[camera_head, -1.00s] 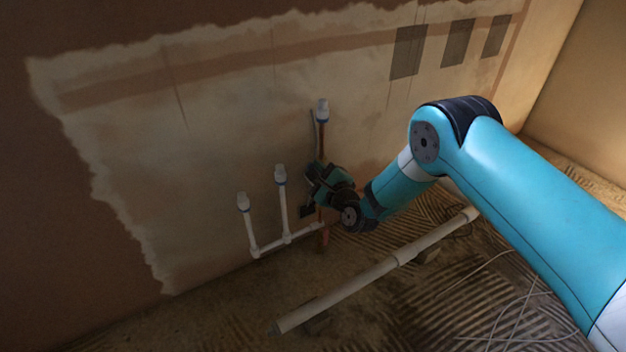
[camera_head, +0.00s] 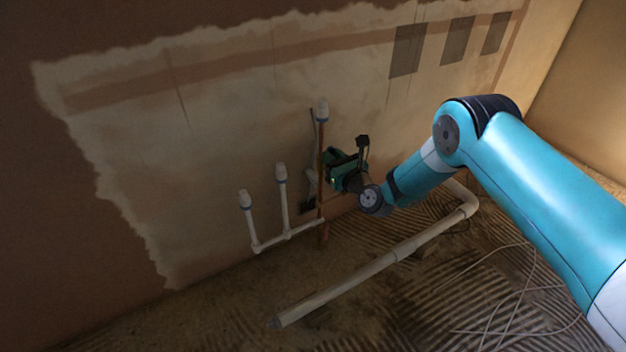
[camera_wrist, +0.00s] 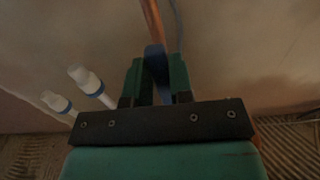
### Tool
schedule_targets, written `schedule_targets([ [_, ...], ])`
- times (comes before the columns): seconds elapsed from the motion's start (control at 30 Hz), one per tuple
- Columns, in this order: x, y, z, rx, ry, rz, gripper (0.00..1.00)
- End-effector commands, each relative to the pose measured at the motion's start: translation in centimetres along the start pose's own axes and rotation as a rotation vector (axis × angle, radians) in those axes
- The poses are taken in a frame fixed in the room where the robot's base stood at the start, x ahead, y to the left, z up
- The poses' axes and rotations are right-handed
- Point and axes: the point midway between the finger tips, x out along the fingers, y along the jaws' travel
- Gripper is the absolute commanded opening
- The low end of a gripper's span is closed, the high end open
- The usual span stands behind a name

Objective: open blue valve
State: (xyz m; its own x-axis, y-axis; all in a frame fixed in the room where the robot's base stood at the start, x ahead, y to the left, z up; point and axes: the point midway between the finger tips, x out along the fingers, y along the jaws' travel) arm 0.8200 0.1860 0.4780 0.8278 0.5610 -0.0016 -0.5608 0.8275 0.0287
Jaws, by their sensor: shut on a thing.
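The blue valve's handle (camera_wrist: 156,72) shows in the wrist view as a flat blue piece between my two green fingers. My gripper (camera_wrist: 157,82) is shut on it. A copper pipe (camera_wrist: 152,20) rises just beyond the handle. In the head view my gripper (camera_head: 332,160) is at the upright copper pipe (camera_head: 320,165), mostly on its right side. The valve cannot be made out there; my gripper appears to hide it.
White pipes with capped ends (camera_head: 246,202) (camera_head: 282,174) stand left of the copper pipe. A long pale pipe (camera_head: 350,278) lies on the ridged floor, with loose wires (camera_head: 500,300) at the right.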

Motion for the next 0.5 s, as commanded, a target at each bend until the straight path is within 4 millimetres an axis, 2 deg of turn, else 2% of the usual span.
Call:
schedule_targets([
  [0.13, -0.06, -0.17, -0.03, 0.007, 0.000, -0.003, 0.04],
  [0.17, -0.05, -0.17, -0.02, 0.007, 0.000, -0.003, 0.23],
  [0.23, -0.05, -0.18, -0.01, 0.006, 0.000, -0.003, 0.39],
  [0.27, -0.04, -0.17, 0.00, 0.006, -0.001, -0.003, 0.43],
  [0.5, -0.03, -0.11, 0.03, 0.003, -0.001, -0.002, 0.43],
])
